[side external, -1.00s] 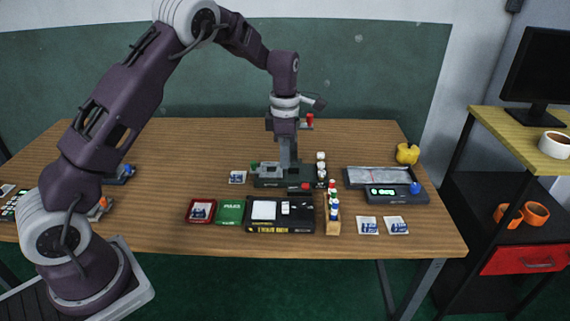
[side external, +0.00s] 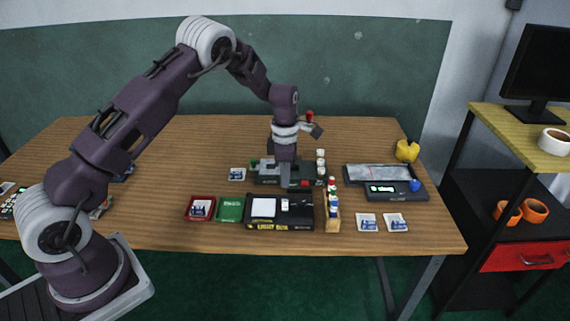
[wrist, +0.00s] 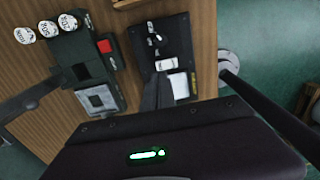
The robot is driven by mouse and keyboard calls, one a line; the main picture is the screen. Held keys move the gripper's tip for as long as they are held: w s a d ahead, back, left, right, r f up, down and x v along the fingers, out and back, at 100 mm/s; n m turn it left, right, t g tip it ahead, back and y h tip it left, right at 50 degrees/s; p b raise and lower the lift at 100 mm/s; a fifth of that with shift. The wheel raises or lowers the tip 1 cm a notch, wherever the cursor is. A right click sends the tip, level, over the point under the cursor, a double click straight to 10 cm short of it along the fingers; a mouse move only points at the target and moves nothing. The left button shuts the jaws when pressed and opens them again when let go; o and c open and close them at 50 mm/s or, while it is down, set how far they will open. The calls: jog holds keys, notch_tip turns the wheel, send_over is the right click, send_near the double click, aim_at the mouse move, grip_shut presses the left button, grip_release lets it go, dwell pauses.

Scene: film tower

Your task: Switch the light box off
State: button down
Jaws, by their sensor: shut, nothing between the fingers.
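The light box (side external: 295,222) is a black box with yellow lettering near the front edge of the table. Its pale panel (side external: 263,209) is on the left of its top, and a small white switch (side external: 285,205) sits right of the panel. In the wrist view the light box (wrist: 178,38) shows its white switch (wrist: 165,63) and pale panel (wrist: 180,86). My gripper (side external: 285,187) is shut and empty, pointing down just behind the light box, near the switch. I cannot tell whether the fingertips touch it.
A dark device (side external: 266,179) with a red button (wrist: 105,46) stands just behind. Right of the light box is a wooden rack (side external: 333,222) of small bottles. A green box (side external: 230,209) and a red tray (side external: 188,212) stand left.

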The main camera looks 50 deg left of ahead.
aim_at(285, 201)
notch_tip(285, 201, down, 6)
jog(key=shift+r, duration=0.15)
jog(key=shift+f, duration=0.2)
dwell(0.4)
jog(key=shift+s+d+r, duration=0.25)
jog(key=shift+s+d, duration=0.3)
notch_tip(285, 201, up, 14)
jog(key=w+a, duration=0.1)
jog(key=shift+w+a, duration=0.2)
